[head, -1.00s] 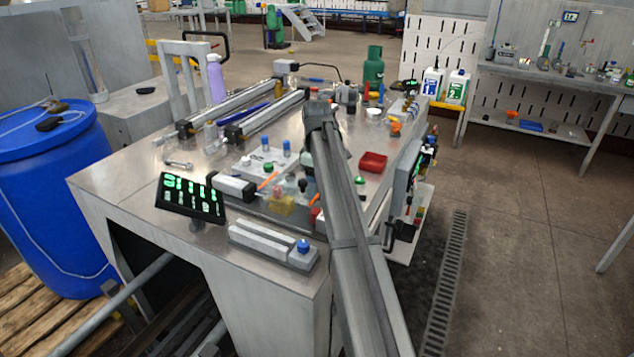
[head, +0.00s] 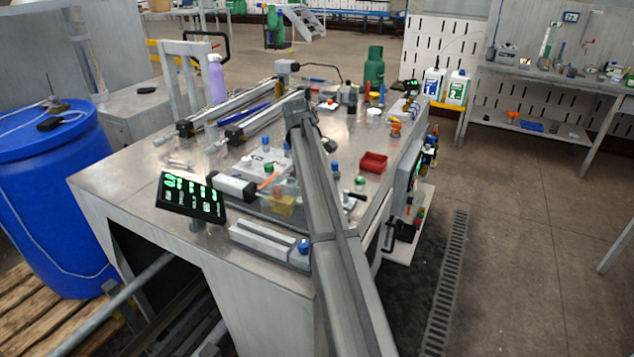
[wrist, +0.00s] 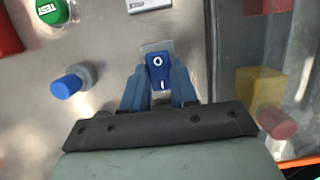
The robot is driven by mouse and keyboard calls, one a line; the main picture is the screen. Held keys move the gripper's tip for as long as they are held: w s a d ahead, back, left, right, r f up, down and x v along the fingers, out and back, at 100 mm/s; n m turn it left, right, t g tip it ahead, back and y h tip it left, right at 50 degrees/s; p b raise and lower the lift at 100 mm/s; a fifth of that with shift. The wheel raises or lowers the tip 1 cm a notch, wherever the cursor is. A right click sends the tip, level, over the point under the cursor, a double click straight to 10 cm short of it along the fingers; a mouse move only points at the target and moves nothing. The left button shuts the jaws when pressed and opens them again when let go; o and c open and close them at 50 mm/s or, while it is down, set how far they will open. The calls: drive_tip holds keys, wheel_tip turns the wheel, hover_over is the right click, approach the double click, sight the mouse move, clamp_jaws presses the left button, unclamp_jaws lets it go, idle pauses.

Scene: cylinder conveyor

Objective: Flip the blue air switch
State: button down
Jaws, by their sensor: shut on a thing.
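The blue air switch (wrist: 158,70) is a small blue rocker marked O and I, set in a grey panel at the middle of the wrist view. The two blue fingers of my gripper (wrist: 158,86) stand on either side of it and are shut on it. The O end faces away from the gripper body and the I end lies nearer to it. In the head view my own arm hides the switch and the fingertips.
A blue knob (wrist: 68,85) stands left of the fingers, with a green TEST button (wrist: 52,10) beyond it. A clear cover with a yellow block (wrist: 258,88) lies to the right. A red tray (head: 373,162) sits on the steel table (head: 125,180).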

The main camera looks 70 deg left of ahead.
drive_tip(key=shift+s+a+f+t+h, duration=0.1)
drive_tip(key=shift+s+a+t+h, duration=0.1)
drive_tip(key=shift+t+h, duration=0.5)
drive_tip(key=c, duration=0.9)
unclamp_jaws()
drive_tip(key=shift+w+d, duration=0.1)
